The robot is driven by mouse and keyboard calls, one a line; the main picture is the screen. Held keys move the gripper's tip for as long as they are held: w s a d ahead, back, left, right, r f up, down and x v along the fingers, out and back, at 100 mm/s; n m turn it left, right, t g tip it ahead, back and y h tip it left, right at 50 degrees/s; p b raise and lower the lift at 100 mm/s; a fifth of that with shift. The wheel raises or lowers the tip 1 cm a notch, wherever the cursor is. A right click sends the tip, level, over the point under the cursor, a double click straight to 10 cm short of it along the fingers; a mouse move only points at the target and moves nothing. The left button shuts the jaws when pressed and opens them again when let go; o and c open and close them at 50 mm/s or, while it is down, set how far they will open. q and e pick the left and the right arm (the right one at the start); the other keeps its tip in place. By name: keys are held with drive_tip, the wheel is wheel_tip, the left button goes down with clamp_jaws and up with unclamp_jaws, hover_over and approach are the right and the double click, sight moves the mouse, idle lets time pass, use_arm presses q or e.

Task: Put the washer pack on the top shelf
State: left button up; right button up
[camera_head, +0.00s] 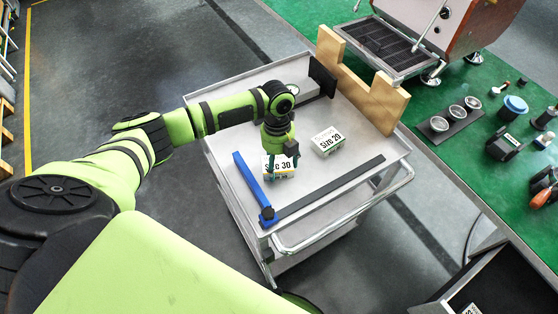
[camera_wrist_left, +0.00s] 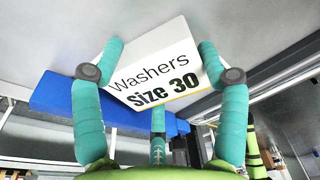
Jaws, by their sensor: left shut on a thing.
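A white pack of washers marked "Size 30" (camera_head: 284,173) is at my left gripper (camera_head: 278,160), over the grey top of a wheeled cart (camera_head: 307,189). In the left wrist view the pack (camera_wrist_left: 155,75) reads "Washers Size 30", and the teal fingers of the left gripper (camera_wrist_left: 160,75) are shut around it. I cannot tell whether the pack touches the cart top. A second pack marked "Size 20" (camera_head: 328,141) lies on the cart to the right, apart from the gripper. My right gripper is not in view.
A blue bar (camera_head: 248,180) and a dark strip (camera_head: 332,187) lie near the cart's front. A wooden stand (camera_head: 362,92) is at its back right. A green table (camera_head: 425,103) holds an espresso machine (camera_head: 445,28) and tools. A dark open drawer (camera_head: 500,285) is at lower right.

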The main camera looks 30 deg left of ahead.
sight(278, 157)
use_arm(q)
drive_tip(key=o, duration=1.3)
drive_tip(key=shift+f, duration=0.1)
drive_tip(key=r, duration=0.4)
drive_tip(key=w+r+b, duration=0.1)
drive_tip(key=r, duration=0.3)
drive_tip(key=a+r+b, duration=0.1)
drive_tip(key=r, duration=0.3)
drive_tip(key=shift+w+r, duration=0.1)
drive_tip(key=shift+w, duration=0.05)
